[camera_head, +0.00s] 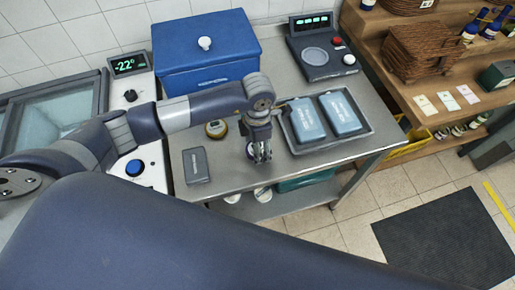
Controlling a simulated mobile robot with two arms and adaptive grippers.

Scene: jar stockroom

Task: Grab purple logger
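A small round device with a purple rim, which looks like the purple logger (250,152), is on the steel table, partly hidden behind my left gripper. My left gripper (262,158) points down right at it, with its fingers low near the table top. I cannot tell whether the fingers are around it or beside it, or whether they touch it. A similar round logger with a yellow rim (215,129) lies on the table to the upper left. My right gripper is out of view.
A grey box (196,165) lies left of the gripper. A metal tray (292,138) with two blue packs stands to the right. A blue lidded bin (205,60) and a scale (320,50) stand behind. The table's front edge is close.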

